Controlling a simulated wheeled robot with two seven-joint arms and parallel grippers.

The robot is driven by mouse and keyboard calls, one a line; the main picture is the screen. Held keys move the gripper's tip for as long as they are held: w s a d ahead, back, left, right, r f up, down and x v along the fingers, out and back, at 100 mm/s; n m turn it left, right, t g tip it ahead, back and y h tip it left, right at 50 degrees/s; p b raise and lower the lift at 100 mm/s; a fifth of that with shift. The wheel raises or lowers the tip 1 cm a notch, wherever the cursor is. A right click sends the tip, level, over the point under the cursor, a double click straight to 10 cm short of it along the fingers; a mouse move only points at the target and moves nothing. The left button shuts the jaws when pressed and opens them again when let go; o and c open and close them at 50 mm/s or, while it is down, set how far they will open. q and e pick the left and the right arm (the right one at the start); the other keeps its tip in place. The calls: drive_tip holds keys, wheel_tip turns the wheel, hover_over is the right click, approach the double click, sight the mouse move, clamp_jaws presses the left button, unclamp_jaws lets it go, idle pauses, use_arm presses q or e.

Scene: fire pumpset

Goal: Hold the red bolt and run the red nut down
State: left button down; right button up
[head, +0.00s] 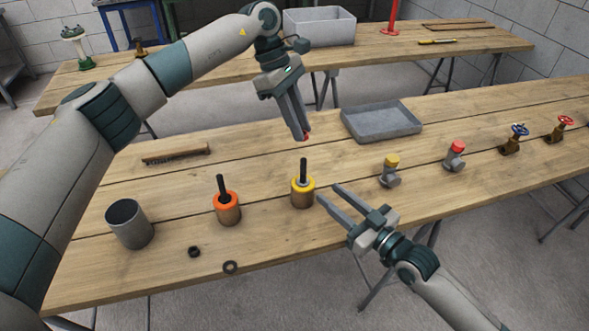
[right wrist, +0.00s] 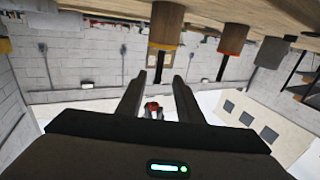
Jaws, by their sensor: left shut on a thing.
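My left gripper (head: 302,134) is shut on a small red piece (head: 307,137), of which only a bit shows at the fingertips, above the middle of the near bench. Whether it is the red bolt or the red nut I cannot tell. My right gripper (head: 328,196) is open and empty, lower and to the right, close to the yellow-ringed cylinder (head: 302,194). In the right wrist view, its two fingers (right wrist: 157,88) stand apart, with a small red-and-dark object (right wrist: 152,107) seen between them, beyond the tips. A red-topped grey fitting (head: 455,156) stands on the bench's right.
A grey tray (head: 380,122) is behind; a yellow-topped fitting (head: 390,171) and two valves (head: 513,139) (head: 559,129) are right.

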sight(305, 173)
drive_tip(key=shift+x, duration=5.8)
drive_tip(key=shift+r, duration=0.1)
clamp_jaws()
